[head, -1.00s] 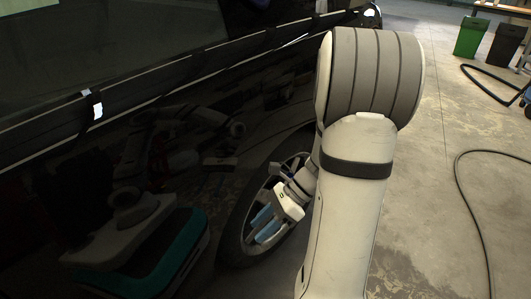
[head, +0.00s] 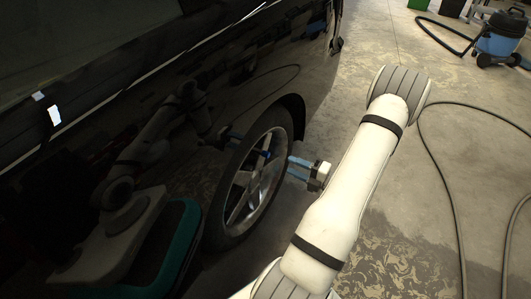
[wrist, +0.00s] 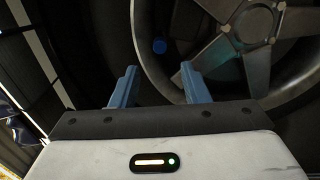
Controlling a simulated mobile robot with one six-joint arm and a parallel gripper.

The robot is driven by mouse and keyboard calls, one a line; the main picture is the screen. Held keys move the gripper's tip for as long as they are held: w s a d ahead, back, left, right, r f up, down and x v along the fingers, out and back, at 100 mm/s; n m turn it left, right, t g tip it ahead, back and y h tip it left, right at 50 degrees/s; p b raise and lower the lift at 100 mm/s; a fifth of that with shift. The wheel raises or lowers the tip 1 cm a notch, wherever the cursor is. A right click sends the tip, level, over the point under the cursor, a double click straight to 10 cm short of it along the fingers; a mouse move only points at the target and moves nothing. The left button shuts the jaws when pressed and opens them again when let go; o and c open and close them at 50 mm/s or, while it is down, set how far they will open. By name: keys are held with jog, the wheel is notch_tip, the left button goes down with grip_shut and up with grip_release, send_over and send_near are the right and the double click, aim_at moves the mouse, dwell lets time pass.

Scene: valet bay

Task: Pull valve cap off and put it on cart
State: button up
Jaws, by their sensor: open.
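The valve cap (wrist: 159,46) is a small blue round piece near the rim of the car's wheel (wrist: 260,50) in the wrist view. In the head view the wheel (head: 240,190) stands left of my gripper. My gripper (wrist: 159,72) has blue fingers, open and empty. In the wrist view the cap shows between and beyond the fingertips, apart from them. In the head view my gripper (head: 291,167) points left at the wheel, with a gap to it. I cannot make out a cart in either view.
The dark, glossy car body (head: 140,130) fills the left of the head view and mirrors my arm. A blue vacuum cleaner (head: 497,42) stands at the top right. A black hose (head: 430,150) lies on the floor at right. Open concrete floor lies beyond the wheel.

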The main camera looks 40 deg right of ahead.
aim_at(269, 155)
jog(key=x, duration=0.7)
jog(key=shift+w+a+r, duration=0.1)
jog(key=shift+w+a, duration=0.1)
jog(key=shift+w, duration=0.1)
jog(key=shift+w+a, duration=0.25)
jog(key=shift+w, duration=0.35)
jog(key=shift+p, duration=0.7)
dwell(0.5)
jog(key=shift+c, duration=0.3)
grip_shut()
dwell(0.5)
jog(key=shift+s+d, duration=0.1)
